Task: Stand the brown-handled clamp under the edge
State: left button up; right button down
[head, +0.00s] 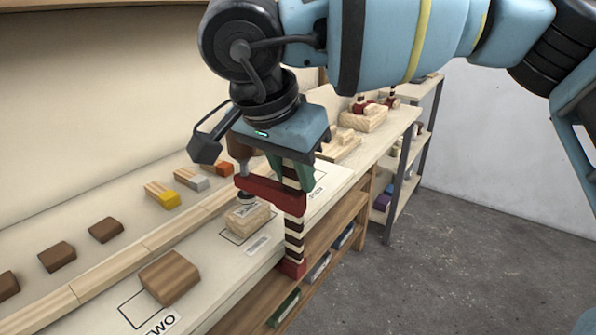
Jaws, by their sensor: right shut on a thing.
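The clamp has a dark red arm (268,192), a bar striped dark and pale, and a brown handle (239,148). My right gripper (300,172) is shut on the upper part of its bar and holds it upright at the front edge of the bench (205,290). The clamp's screw foot (246,197) is just above or on a pale wooden block (250,218); I cannot tell if they touch. Its red lower end (291,268) hangs below the bench top, in front of the shelves. Whether it reaches under the edge is unclear. My left gripper is out of view.
A brown block (168,277) lies near the label "TWO" (163,325). Brown, yellow, grey and orange-ended blocks line the back behind a wooden strip (150,245). Other blocks with red clamps (362,112) stand farther along. Shelves (320,258) lie below; the floor (450,250) at right is clear.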

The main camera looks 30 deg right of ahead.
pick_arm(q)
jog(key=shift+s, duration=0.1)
pick_arm(e)
jog(key=shift+w, duration=0.1)
dwell(0.5)
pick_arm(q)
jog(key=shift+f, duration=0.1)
pick_arm(e)
jog(key=c, duration=1)
grip_release()
jog(key=shift+c, duration=0.2)
